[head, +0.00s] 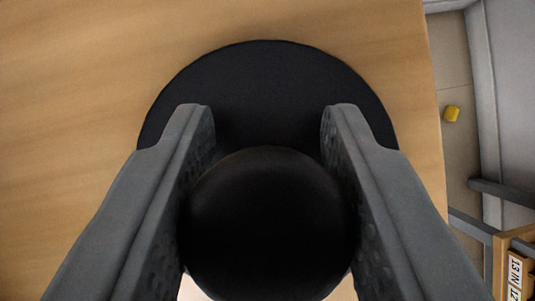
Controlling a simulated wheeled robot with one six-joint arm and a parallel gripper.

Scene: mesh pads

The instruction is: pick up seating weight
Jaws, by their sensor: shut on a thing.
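The seating weight appears as a black rounded knob (268,225) low in the middle of the view, with a wide black disc (265,75) beyond it. I cannot tell whether knob and disc are one piece. My gripper (267,125) has its two grey fingers on either side of the knob, shut on it. The finger pads touch the knob's left and right sides. The lower part of the knob is cut off by the frame, and the fingers hide parts of the disc's sides.
A wooden tabletop (70,90) lies under the disc, clear on the left. Its right edge runs close beside the disc.

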